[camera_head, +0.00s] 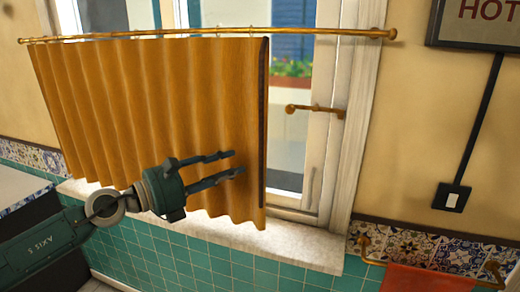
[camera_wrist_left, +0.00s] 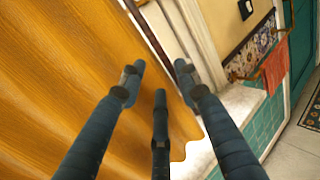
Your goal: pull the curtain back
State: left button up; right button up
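The orange-yellow curtain (camera_head: 130,110) hangs in folds from a brass rod (camera_head: 200,34) and covers the left and middle of the window. Its dark right edge (camera_head: 264,120) hangs upright, with bare window to its right. My left gripper (camera_head: 240,163) is in front of the curtain near that edge, fingers apart and pointing right. In the left wrist view the curtain (camera_wrist_left: 60,70) fills the left, and its dark edge (camera_wrist_left: 150,30) runs between the open fingers (camera_wrist_left: 158,72). I cannot tell whether the fingers touch the cloth. My right gripper is not in view.
The window sill (camera_head: 250,238) runs below the curtain. A brass window handle (camera_head: 315,109) sticks out right of the curtain edge. A red towel (camera_head: 425,280) hangs on a brass rail at lower right. A wall switch (camera_head: 452,197) is at the right.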

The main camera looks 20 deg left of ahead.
pick_arm(q)
jog(key=p+x, duration=0.5)
jog(key=x, duration=0.4)
jog(key=shift+w+d+p, duration=0.2)
jog(key=shift+w+p, duration=0.1)
jog(key=shift+p, duration=0.05)
jog(key=shift+f, duration=0.1)
jog(key=shift+c, duration=1.2)
grip_shut()
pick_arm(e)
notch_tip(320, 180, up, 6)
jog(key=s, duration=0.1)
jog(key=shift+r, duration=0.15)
